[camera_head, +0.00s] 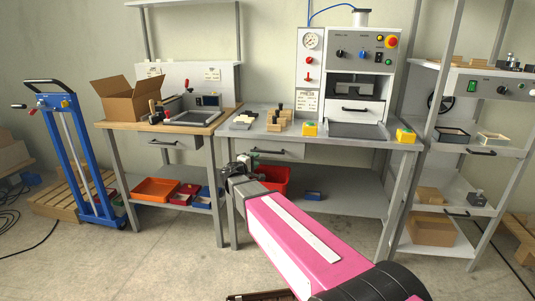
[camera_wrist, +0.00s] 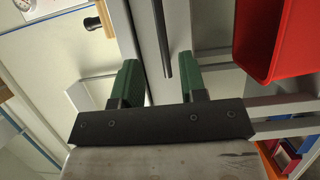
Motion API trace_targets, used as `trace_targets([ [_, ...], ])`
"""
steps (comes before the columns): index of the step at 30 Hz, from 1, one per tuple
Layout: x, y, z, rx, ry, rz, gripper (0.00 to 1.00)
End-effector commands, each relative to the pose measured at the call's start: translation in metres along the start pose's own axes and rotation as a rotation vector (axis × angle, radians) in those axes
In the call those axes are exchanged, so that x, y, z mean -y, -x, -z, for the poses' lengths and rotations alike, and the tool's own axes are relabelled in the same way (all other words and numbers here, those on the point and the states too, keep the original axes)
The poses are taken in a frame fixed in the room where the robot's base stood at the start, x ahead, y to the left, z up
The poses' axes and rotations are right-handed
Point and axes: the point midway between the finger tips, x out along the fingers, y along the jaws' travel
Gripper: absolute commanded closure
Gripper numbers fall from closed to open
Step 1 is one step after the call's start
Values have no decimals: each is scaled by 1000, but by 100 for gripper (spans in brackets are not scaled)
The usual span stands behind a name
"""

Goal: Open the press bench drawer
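The press bench (camera_head: 350,141) stands in the middle, with a grey drawer (camera_head: 290,152) under the left part of its top. The drawer front looks flush with the bench, so it appears shut. Its dark bar handle (camera_head: 271,152) is partly hidden behind my gripper (camera_head: 249,160). In the wrist view my gripper (camera_wrist: 157,82) has two green fingers spread apart, with nothing held. The dark handle (camera_wrist: 163,40) shows in the gap between the fingers, one on each side. I cannot tell whether the fingertips reach past the handle or touch it.
A red bin (camera_head: 276,180) sits on the shelf below the drawer; it also shows in the wrist view (camera_wrist: 275,40). The press (camera_head: 355,75) and yellow button boxes (camera_head: 310,129) stand on the bench top. A wooden-topped bench (camera_head: 120,125) is at left. Open floor lies in front.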

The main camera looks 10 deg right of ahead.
Motion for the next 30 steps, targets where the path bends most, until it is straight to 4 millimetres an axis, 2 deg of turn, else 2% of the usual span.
trace_targets([
  [5, 0, -22, 0, 3, 0, -1, 61],
  [12, 1, -65, 1, 3, 0, 1, 61],
  [18, 1, -93, 0, 3, 0, 1, 61],
  [24, 1, -105, -1, 3, 0, 1, 61],
  [30, 1, -106, -1, 2, 0, 1, 61],
])
